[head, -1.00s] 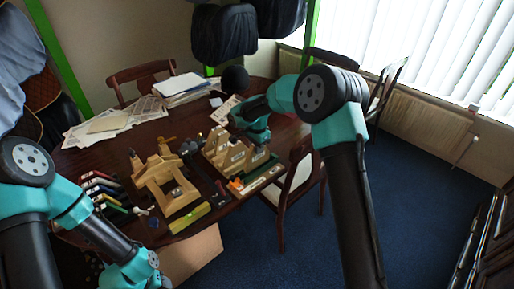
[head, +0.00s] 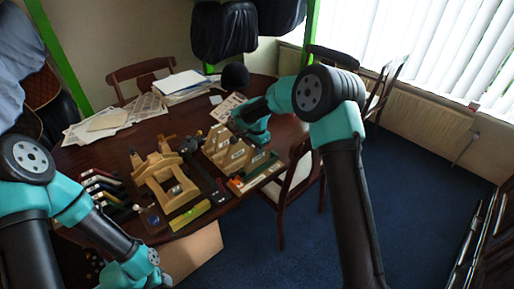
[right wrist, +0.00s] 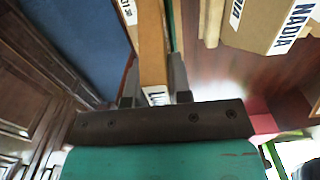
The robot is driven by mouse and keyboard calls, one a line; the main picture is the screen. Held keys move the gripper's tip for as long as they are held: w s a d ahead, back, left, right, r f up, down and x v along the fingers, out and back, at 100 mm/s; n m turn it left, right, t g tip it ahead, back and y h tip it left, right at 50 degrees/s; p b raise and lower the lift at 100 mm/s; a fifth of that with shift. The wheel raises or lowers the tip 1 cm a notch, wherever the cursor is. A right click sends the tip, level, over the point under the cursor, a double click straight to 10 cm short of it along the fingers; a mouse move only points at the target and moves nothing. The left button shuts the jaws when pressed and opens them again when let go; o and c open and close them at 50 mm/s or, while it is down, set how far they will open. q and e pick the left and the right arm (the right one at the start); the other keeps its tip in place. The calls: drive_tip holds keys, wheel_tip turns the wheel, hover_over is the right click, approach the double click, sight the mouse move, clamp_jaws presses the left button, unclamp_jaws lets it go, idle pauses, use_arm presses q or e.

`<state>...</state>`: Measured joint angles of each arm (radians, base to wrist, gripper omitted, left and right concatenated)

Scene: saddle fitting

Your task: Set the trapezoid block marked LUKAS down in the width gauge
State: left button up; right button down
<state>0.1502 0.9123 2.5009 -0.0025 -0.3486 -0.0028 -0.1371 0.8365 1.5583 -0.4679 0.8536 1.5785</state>
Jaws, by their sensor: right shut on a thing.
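My right gripper (right wrist: 155,97) is shut on a narrow wooden block (right wrist: 152,50).
A wooden block labelled NADIA (right wrist: 275,25) stands close to the right of the held block. A yellow-green level-like bar (head: 190,215) lies at the table's front edge. Coloured folder-like items (head: 100,188) lie left of the frame. Papers (head: 100,120) cover the table's back left.

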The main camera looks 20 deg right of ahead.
drive_tip(key=shift+f, duration=1.3)
idle(1.9)
idle(0.5)
drive_tip(key=c, duration=1)
unclamp_jaws()
drive_tip(key=shift+o, duration=0.6)
drive_tip(key=o, duration=0.3)
drive_tip(key=shift+r, duration=0.15)
drive_tip(key=shift+r, duration=2.35)
drive_tip(key=shift+r, duration=0.15)
